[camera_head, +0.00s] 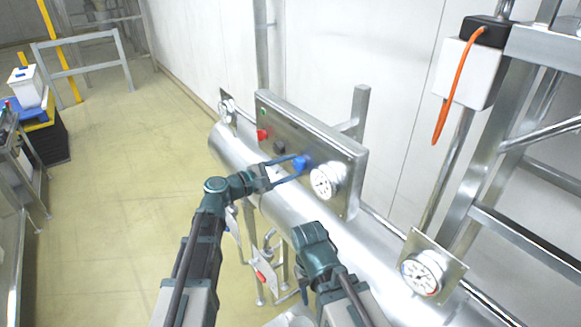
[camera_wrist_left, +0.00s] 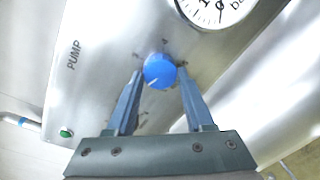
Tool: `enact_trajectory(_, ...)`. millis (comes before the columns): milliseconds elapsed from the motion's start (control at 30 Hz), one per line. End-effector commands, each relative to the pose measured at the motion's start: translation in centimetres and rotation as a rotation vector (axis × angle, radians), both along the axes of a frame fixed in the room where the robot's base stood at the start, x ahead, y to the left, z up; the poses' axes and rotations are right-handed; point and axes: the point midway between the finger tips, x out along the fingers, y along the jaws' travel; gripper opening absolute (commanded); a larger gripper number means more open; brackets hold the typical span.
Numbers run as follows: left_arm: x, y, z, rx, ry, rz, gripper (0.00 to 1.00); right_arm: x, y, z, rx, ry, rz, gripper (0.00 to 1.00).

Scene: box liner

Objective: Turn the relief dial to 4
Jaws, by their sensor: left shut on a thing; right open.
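The blue dial (camera_head: 300,163) sits on the front of the grey metal panel (camera_head: 340,165), between a dark knob and a white gauge. In the left wrist view the blue dial (camera_wrist_left: 159,71) shows a light pointer line toward its lower left; the scale marks around it are too small to read. My left gripper (camera_head: 297,167) has its two blue fingers on either side of the dial and is shut on it. The fingers also show in the left wrist view (camera_wrist_left: 161,76). The teal wrist of my right arm is below the panel; its gripper fingers are not visible.
A red button (camera_head: 262,135), a dark knob (camera_head: 279,147) and a white gauge (camera_head: 324,181) share the panel. A silver pipe (camera_head: 232,152) runs below it, with another gauge (camera_head: 422,273) at the right. A metal frame stands at the right.

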Motion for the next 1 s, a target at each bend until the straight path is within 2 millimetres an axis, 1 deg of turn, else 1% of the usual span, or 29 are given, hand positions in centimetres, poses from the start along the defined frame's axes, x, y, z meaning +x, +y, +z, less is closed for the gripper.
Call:
enact_trajectory(500, -0.13, -0.05, 0.09, 0.291, -0.398, -0.001, 0.0, 0.0, 0.01, 0.29, 0.0, 0.0, -0.002, 0.5)
enact_trajectory(1000, -0.22, -0.09, 0.11, 0.572, -0.781, -0.002, 0.0, 0.0, 0.01, 0.18, 0.0, 0.0, -0.002, 0.5)
